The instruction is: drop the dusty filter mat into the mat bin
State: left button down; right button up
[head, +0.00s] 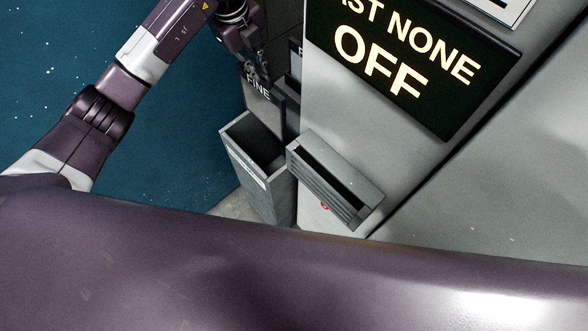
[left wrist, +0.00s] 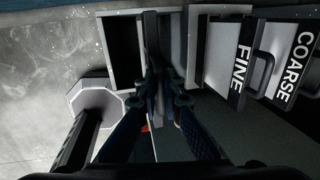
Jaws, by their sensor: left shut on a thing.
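My left gripper (head: 260,76) reaches down from the top of the head view, above the upright panel marked FINE. In the left wrist view my left gripper (left wrist: 163,82) is shut on a thin dark thing seen nearly edge-on, which I take for the filter mat. Its face and any dust are hidden. A tall grey open-topped bin (head: 257,182) stands below the gripper in the head view; its inside is dark and the label on its side is too small to read. My right gripper is not in view.
The FINE panel (head: 262,108) also shows in the left wrist view (left wrist: 232,70), beside a COARSE panel (left wrist: 296,62), both with handles. A slotted grey holder (head: 335,180) juts from the cabinet beside the bin. A dark sign (head: 410,60) reads OFF. Blue floor lies open at left.

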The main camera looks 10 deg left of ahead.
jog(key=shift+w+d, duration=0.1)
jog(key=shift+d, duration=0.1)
pick_arm(q)
jog(key=c, duration=2)
grip_release()
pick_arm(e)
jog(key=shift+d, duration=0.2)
pick_arm(q)
jog(key=shift+r, duration=0.1)
jog(key=r, duration=0.4)
jog(key=s+a+r, duration=0.1)
jog(key=r, duration=0.6)
jog(key=shift+s+a+r, duration=0.2)
jog(key=shift+s+r, duration=0.15)
jog(key=shift+s, duration=0.05)
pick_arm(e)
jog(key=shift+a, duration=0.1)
